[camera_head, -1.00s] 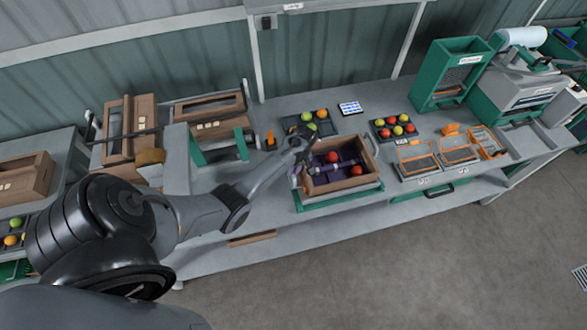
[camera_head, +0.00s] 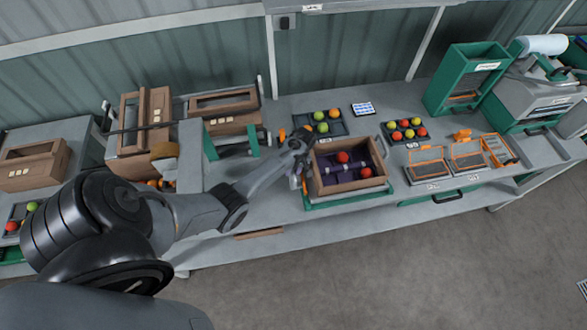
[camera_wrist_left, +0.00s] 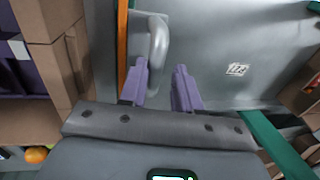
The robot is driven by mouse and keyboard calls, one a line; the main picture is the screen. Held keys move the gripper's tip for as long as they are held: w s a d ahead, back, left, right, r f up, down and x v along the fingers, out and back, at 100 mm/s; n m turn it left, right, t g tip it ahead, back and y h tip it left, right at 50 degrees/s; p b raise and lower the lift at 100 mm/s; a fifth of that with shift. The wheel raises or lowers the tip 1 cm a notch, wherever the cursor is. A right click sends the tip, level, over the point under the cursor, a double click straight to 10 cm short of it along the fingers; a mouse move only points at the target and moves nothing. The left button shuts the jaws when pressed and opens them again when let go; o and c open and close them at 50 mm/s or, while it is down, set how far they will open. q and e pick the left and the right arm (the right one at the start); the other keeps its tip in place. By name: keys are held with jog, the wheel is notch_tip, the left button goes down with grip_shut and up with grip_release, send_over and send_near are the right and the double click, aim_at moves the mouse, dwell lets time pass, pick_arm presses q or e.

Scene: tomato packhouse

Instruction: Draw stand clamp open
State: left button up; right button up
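The left wrist view shows a grey loop handle (camera_wrist_left: 158,45) on a grey plate beside an orange strip (camera_wrist_left: 122,45). I take it as the clamp's handle. My left gripper (camera_wrist_left: 160,92) has two purple fingers, apart and with nothing between them. The left finger is close to the handle's lower end; I cannot tell whether they touch. In the head view my left gripper (camera_head: 297,178) is at the left side of a brown crate (camera_head: 345,190) on a green stand (camera_head: 320,203). The crate has a purple lining, red tomatoes and a bar across it. My right gripper is not in view.
A tray of green and orange tomatoes (camera_head: 342,128) is behind the crate. A mixed tray (camera_head: 425,138) and orange-framed trays (camera_head: 430,175) lie right of it. A green frame (camera_head: 208,145) and brown crates (camera_head: 137,110) stand left. A code tag (camera_wrist_left: 237,69) lies on the grey surface.

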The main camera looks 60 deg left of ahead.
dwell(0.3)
pick_arm(q)
jog(key=shift+w+r, duration=0.15)
jog(key=shift+r, duration=0.35)
notch_tip(320, 180, up, 10)
jog(key=w, duration=0.1)
jog(key=shift+w+d+f, duration=0.2)
jog(key=shift+w+d, duration=0.15)
jog(key=shift+d, duration=0.05)
